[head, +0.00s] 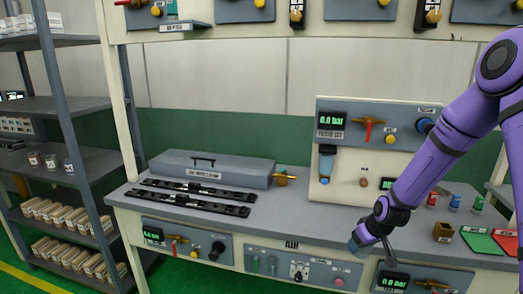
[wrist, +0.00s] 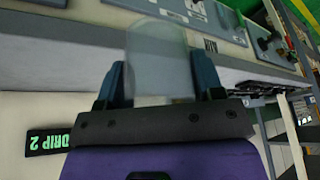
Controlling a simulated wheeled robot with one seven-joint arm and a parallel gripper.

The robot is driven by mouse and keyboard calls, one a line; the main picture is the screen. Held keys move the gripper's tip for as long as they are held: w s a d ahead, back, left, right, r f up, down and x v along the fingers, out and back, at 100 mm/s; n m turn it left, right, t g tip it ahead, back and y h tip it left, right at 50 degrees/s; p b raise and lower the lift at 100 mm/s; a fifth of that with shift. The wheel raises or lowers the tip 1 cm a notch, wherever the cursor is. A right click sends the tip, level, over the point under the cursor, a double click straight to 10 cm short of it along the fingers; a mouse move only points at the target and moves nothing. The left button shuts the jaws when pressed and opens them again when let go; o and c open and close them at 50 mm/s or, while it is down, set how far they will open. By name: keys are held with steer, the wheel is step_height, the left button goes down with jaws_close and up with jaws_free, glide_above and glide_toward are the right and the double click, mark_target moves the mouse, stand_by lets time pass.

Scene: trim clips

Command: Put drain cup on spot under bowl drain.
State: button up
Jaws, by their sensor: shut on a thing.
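My gripper (head: 362,242) is low in front of the workbench's front edge in the head view, to the right of and below the filter bowl. In the wrist view my gripper (wrist: 160,78) has its two dark blue fingers on either side of a clear, pale cup (wrist: 157,50), shut on it. The cup cannot be made out in the head view. The filter bowl (head: 326,164) hangs on the front of the upright filter panel (head: 350,117), with a blue drain part (head: 325,181) at its bottom. No marked spot can be made out on the bench below it.
The grey bench top (head: 275,215) is clear between the black rails (head: 195,196) and my arm. A grey case (head: 212,168) stands at the back left. A brass fitting (head: 284,178) lies beside it. A brown box (head: 443,232) and a green tray (head: 480,242) are at right.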

steer(key=shift+s+a+f+m+h, duration=0.15)
steer(key=shift+a+f+m+h, duration=0.25)
steer(key=shift+a+f+m, duration=0.65)
steer(key=shift+s+a+f+m+h, duration=0.1)
steer(key=shift+f+m+h, duration=0.25)
steer(key=shift+m, duration=0.2)
steer(key=shift+s+a+f+m+h, duration=0.1)
steer(key=shift+f+m+h, duration=0.15)
steer(key=shift+f+m, duration=0.2)
steer(key=shift+d, duration=0.1)
